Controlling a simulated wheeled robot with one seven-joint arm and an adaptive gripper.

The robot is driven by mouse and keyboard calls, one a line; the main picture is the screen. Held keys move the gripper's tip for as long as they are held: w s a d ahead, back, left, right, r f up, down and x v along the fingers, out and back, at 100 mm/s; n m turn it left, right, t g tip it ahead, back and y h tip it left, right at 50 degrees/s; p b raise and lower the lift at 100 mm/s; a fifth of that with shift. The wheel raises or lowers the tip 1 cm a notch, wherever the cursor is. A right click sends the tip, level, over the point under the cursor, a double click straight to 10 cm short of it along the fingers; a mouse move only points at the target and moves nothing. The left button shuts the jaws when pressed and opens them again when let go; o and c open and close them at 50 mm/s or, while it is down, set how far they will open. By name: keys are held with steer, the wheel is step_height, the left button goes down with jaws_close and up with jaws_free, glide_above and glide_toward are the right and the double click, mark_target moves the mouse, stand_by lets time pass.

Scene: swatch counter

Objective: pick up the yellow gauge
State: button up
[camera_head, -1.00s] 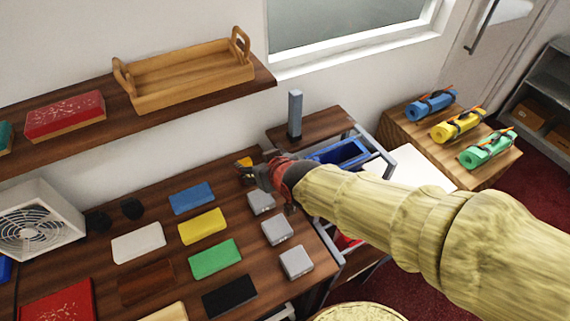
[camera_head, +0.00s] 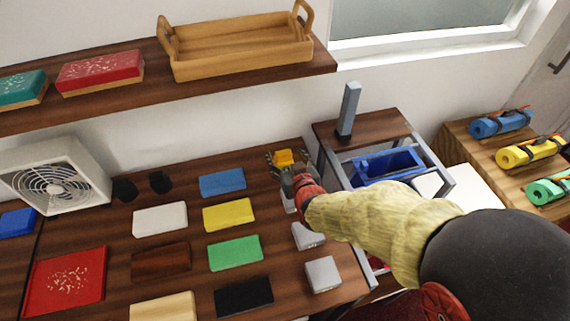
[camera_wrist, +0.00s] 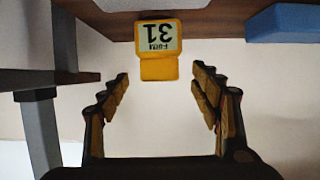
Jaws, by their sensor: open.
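The yellow gauge (camera_head: 283,157) sits at the back right of the dark wood counter, close to the wall. In the wrist view the gauge (camera_wrist: 158,48) shows a pale label reading 31, upside down, between and beyond my fingertips. My gripper (camera_head: 288,164) is open, with its fingers reaching toward the gauge from the front; in the wrist view the gripper (camera_wrist: 160,85) has its fingers spread to either side, with nothing held. I cannot tell whether either finger touches the gauge.
A blue block (camera_head: 222,182) lies left of my gripper, with a yellow block (camera_head: 229,215) in front of it. Grey blocks (camera_head: 323,274) stand under and beside my arm. A grey post (camera_head: 348,110) stands on the small shelf to the right. A wooden tray (camera_head: 240,60) sits on the wall shelf above.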

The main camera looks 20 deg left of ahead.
steer(key=x, duration=0.2)
steer(key=shift+w+a+f+b, duration=0.15)
steer(key=shift+w+f+b, duration=0.1)
steer(key=shift+b, duration=0.05)
steer(key=c, duration=0.3)
steer(key=c, duration=1.1)
steer(key=shift+r, duration=0.1)
steer(key=shift+c, duration=0.7)
